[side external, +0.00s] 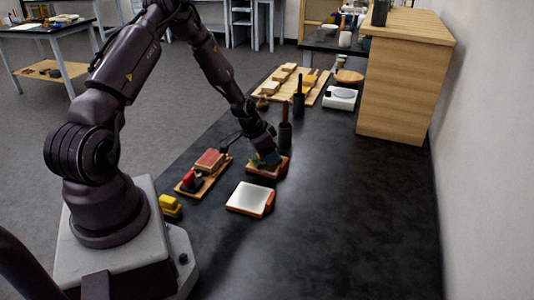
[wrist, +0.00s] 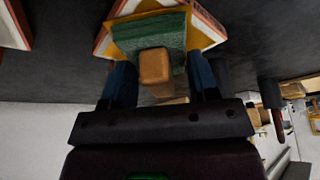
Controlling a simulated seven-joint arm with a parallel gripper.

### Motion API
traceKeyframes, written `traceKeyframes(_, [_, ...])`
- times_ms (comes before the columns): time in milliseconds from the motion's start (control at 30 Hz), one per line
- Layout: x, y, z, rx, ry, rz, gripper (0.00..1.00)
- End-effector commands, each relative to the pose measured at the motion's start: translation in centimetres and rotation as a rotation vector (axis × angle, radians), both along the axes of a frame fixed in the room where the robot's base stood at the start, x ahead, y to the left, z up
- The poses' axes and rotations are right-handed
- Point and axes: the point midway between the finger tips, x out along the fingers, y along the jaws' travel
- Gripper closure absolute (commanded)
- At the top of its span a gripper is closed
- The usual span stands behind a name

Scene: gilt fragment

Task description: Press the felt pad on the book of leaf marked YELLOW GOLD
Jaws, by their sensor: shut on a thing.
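My gripper (wrist: 161,76) is shut on the small wooden handle (wrist: 155,66) of a green felt pad (wrist: 128,34), with a blue fingertip on each side. The pad overlaps a book with a yellow top leaf (wrist: 203,35) and pale, red-brown edges. I cannot tell whether the pad touches the leaf, and no marking is readable. In the side view my gripper (side external: 268,157) is low over this book (side external: 262,172), largely covering it. A second book (side external: 249,197), white-topped with an orange edge, lies nearer the camera.
A wooden tray (side external: 213,179) with a red block (side external: 209,160) and a red-and-black item (side external: 191,180) lies left of my gripper. Dark upright bottles (side external: 285,137) stand just behind it. A yellow object (side external: 170,205) sits near my base. The black table is clear at right.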

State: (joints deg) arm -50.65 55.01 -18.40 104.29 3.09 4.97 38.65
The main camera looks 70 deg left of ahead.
Motion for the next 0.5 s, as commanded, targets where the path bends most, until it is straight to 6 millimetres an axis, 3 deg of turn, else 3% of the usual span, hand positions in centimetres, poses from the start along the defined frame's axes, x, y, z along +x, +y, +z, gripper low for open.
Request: traceKeyframes(500, [0.1,0.1,4.3,0.002,-0.003,0.001,0.64])
